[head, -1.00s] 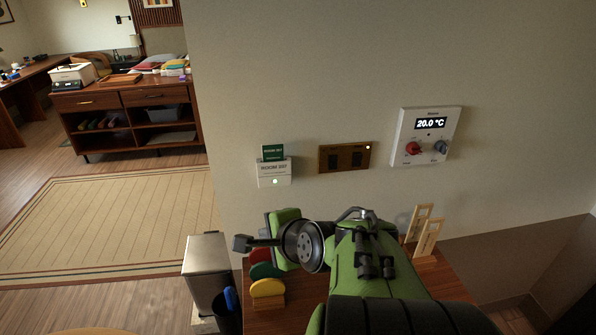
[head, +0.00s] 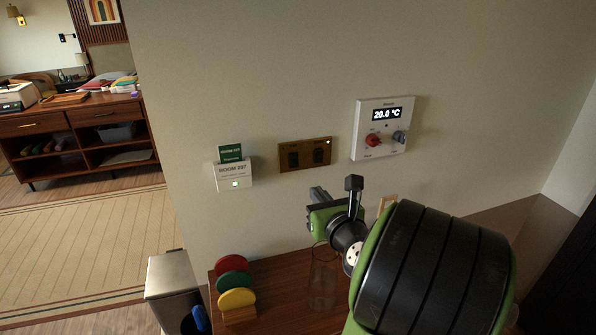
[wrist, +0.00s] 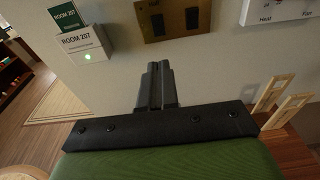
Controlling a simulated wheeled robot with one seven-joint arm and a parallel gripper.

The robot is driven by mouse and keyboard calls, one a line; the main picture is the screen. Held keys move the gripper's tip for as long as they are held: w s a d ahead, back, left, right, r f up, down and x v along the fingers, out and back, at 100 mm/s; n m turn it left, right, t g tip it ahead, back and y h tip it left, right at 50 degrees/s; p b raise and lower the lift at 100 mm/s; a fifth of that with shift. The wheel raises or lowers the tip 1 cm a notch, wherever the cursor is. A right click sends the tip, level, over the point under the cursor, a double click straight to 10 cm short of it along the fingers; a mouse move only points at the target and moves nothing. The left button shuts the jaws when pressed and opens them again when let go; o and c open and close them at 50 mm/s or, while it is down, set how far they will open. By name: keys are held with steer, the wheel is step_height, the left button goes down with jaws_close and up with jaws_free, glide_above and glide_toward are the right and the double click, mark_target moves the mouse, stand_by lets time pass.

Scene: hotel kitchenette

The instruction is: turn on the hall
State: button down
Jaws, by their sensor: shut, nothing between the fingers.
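A brass switch plate (head: 305,141) with two dark rockers is on the wall; its labels are too small to read. A small light glows at its upper right corner. The left rocker (head: 293,160) and right rocker (head: 317,156) sit side by side. The plate also shows at the top of the wrist view (wrist: 175,26). My gripper (head: 318,193) is below the plate, apart from it, with the fingers pointing up toward the wall. In the wrist view the fingers (wrist: 157,72) are together and empty, below the left rocker. Nothing hides the rockers in the head view.
A white card holder (head: 234,177) with a green card and lit dot is left of the plate. A thermostat (head: 383,143) reading 20.0 °C is to the right. Below are a wooden counter (head: 285,275), colored discs (head: 233,282) in a rack and a metal bin (head: 170,272).

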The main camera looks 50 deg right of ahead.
steer(key=p, duration=0.9)
glide_toward(294, 166)
steer(key=x, duration=0.6)
steer(key=shift+w+d, duration=0.25)
steer(key=shift+w, duration=0.1)
steer(key=shift+w, duration=0.1)
